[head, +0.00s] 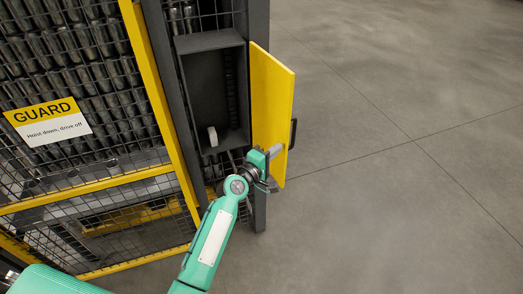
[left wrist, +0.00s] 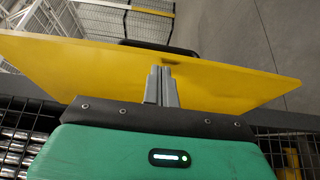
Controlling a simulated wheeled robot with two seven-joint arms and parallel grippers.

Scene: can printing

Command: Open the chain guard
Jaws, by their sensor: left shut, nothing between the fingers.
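The chain guard (head: 270,105) is a yellow hinged panel standing swung out from a dark cabinet (head: 213,85), whose inside is exposed. A black handle (head: 293,133) is on the panel's outer side; it also shows beyond the panel's edge in the left wrist view (left wrist: 158,47). My left gripper (head: 276,151) is at the inner face of the panel, near its lower part. In the left wrist view its fingers (left wrist: 161,72) are together and empty, pointing at the yellow face (left wrist: 225,75); whether they touch it I cannot tell. My right gripper is not in view.
A mesh fence with yellow frame (head: 160,100) and a GUARD sign (head: 48,122) stands left of the cabinet. A chain (head: 230,85) and a pale round part (head: 212,136) show inside the cabinet. The grey floor (head: 400,120) to the right is clear.

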